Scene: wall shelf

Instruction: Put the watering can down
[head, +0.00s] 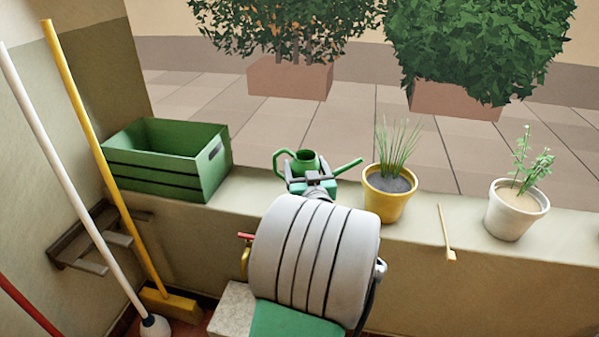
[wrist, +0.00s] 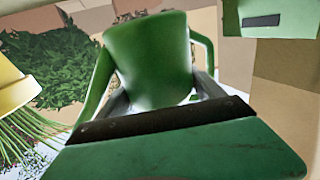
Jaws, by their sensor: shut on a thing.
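The green watering can (head: 306,162) is at the ledge (head: 420,225) between the green crate and the yellow pot in the head view. Its handle loop is on the left and its spout points right. My gripper (head: 313,184) is shut on the can's near side. In the wrist view the can (wrist: 150,60) fills the middle, between the fingers of my gripper (wrist: 163,100). My arm hides the can's lower part in the head view, so I cannot tell whether its base touches the ledge.
A green crate (head: 170,170) stands left on the ledge. A yellow pot with grass (head: 387,205) stands close right of the spout. Farther right are a small wooden-handled tool (head: 446,232) and a white pot (head: 515,220). A broom (head: 100,145) and a white pole (head: 70,165) lean at left.

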